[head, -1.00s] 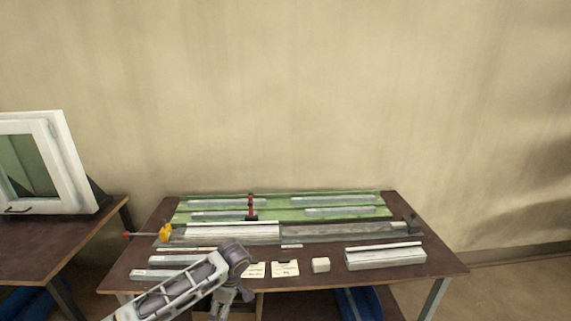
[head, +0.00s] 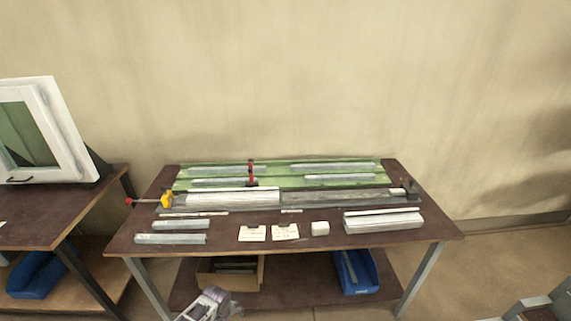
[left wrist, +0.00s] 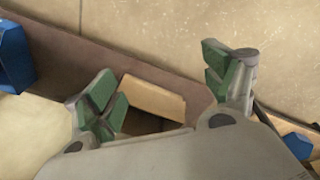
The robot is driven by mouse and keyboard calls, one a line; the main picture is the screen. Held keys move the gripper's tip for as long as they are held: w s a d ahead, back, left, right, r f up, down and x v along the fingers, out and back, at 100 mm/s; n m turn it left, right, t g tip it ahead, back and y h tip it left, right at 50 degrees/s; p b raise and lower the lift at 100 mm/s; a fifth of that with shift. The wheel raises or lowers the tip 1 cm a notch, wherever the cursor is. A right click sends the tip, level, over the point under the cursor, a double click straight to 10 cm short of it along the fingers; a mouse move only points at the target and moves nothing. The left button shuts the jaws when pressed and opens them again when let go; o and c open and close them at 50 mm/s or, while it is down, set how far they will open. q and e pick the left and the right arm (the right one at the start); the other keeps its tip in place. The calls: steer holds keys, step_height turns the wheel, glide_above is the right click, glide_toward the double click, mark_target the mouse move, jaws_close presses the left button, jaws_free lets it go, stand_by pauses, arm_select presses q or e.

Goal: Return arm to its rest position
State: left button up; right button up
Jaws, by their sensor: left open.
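My left arm shows only at the bottom edge of the head view, in front of the bench; its gripper fingers are out of that picture. In the left wrist view my left gripper (left wrist: 170,85) is open and empty, its green-padded fingers wide apart. Beyond the fingers are the bench's lower shelf (left wrist: 105,48) and a cardboard box (left wrist: 152,96).
A green board (head: 280,183) with metal profiles lies at the back of the bench. White profiles (head: 383,222), two cards and a white block (head: 320,228) lie in front. A blue bin (head: 355,274) is on the lower shelf. A window frame (head: 66,130) stands on the left table.

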arm_select(q)
steer(key=s+a+f+m, duration=0.2)
steer(key=s+f+m, duration=0.1)
steer(key=s+f, duration=0.75)
steer(key=s+f+m, duration=0.2)
steer(key=s+f, duration=0.3)
steer(key=s, duration=0.6)
steer(key=s+a+f+m+b, duration=0.1)
steer(key=s+f+m, duration=0.2)
steer(key=s, duration=0.8)
steer(key=s+a+f+m, duration=0.1)
steer(key=s+f+m, duration=0.2)
steer(key=s+f, duration=0.4)
steer(key=s, duration=0.3)
steer(key=shift+s+g+b, duration=0.3)
steer(key=shift+s+b, duration=0.1)
